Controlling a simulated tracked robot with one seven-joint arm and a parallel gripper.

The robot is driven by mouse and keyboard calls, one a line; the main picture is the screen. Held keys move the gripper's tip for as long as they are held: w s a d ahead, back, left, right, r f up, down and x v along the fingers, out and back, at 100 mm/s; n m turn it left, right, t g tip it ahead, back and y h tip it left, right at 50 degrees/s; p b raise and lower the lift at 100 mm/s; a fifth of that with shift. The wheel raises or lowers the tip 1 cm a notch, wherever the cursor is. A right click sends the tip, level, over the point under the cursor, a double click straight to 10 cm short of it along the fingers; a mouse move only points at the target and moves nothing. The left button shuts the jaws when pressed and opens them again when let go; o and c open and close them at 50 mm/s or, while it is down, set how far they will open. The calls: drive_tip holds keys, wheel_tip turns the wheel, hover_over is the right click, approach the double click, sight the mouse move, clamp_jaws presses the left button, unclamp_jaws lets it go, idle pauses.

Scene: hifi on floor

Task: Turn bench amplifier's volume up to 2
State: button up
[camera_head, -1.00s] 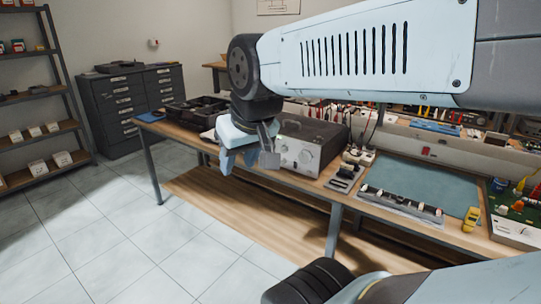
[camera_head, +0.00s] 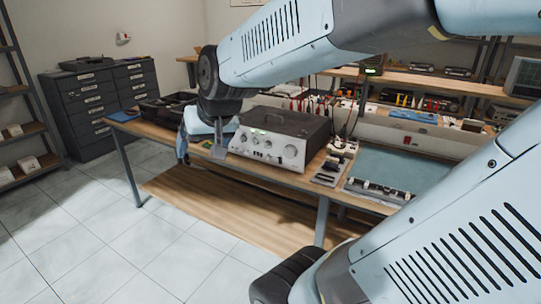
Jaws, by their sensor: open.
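The bench amplifier (camera_head: 284,124) is a dark box with a silver front panel (camera_head: 262,150), standing on the workbench. A large round knob (camera_head: 290,152) sits at the right of the panel, with smaller knobs to its left. The scale marks and knob pointers are too small to read. My gripper (camera_head: 200,152) is open and empty, pointing down just left of the amplifier's front panel in the picture. It looks apart from the knobs, and one finger appears close to the panel's left edge. Its exact distance from the panel cannot be told.
The wooden workbench (camera_head: 238,174) also holds a black tray (camera_head: 165,108), a small device (camera_head: 330,170) right of the amplifier and a teal mat (camera_head: 405,165). A shelf with tools stands behind. Dark drawer cabinets (camera_head: 100,105) are at the back left. The tiled floor in front is clear.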

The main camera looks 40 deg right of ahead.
drive_tip(key=w+d+f+m+t+h, duration=0.1)
drive_tip(key=w+d+f+m, duration=0.15)
drive_tip(key=w, duration=0.35)
drive_tip(key=w+d+f+m+t, duration=0.1)
drive_tip(key=w+f+m, duration=0.1)
drive_tip(key=w+f, duration=0.3)
drive_tip(key=m+g+h, duration=0.2)
drive_tip(key=m+h, duration=0.8)
drive_tip(key=h, duration=0.6)
approach(288, 154)
drive_tip(key=x, duration=0.8)
drive_tip(key=shift+c, duration=0.5)
drive_tip(key=c, duration=1)
drive_tip(key=shift+o, duration=0.2)
drive_tip(key=shift+n, duration=0.85)
